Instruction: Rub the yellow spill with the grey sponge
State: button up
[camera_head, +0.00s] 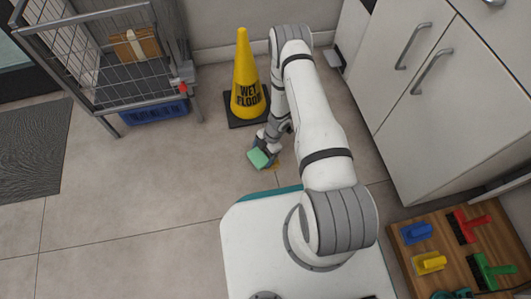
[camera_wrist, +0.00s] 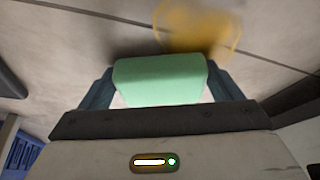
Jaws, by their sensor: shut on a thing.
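My gripper (camera_head: 263,150) points down at the floor between the yellow cone and my base. It is shut on a mint-green sponge-like block (camera_wrist: 158,80), which also shows in the head view (camera_head: 258,159). The block looks green, not grey; I see no grey sponge. The yellow spill (camera_wrist: 198,25) lies on the floor just beyond the block, toward the upper right of the wrist view. In the head view only a small part of the spill (camera_head: 274,167) shows beside the block. I cannot tell whether the block touches the floor.
A yellow wet-floor cone (camera_head: 246,85) stands behind my gripper. A wire cart (camera_head: 110,55) with a blue crate (camera_head: 155,111) is at left. White cabinets (camera_head: 455,110) stand at right. A wooden board (camera_head: 455,250) holds several coloured brushes.

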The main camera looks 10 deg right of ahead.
aim_at(281, 161)
jog(key=shift+d+f, duration=0.1)
jog(key=shift+d, duration=2)
jog(key=shift+w+d, duration=0.1)
jog(key=shift+d, duration=1.85)
jog(key=shift+s+r+p, duration=0.2)
jog(key=shift+s+p, duration=0.2)
jog(key=shift+s, duration=1)
jog(key=shift+s+a+f, duration=0.1)
jog(key=shift+a+f, duration=0.05)
jog(key=shift+a, duration=3.85)
jog(key=shift+d+f+b, duration=0.15)
jog(key=shift+d+b, duration=0.1)
jog(key=shift+d, duration=0.9)
jog(key=shift+d+f+b, duration=0.15)
jog(key=shift+d+b, duration=0.1)
jog(key=shift+d, duration=2.75)
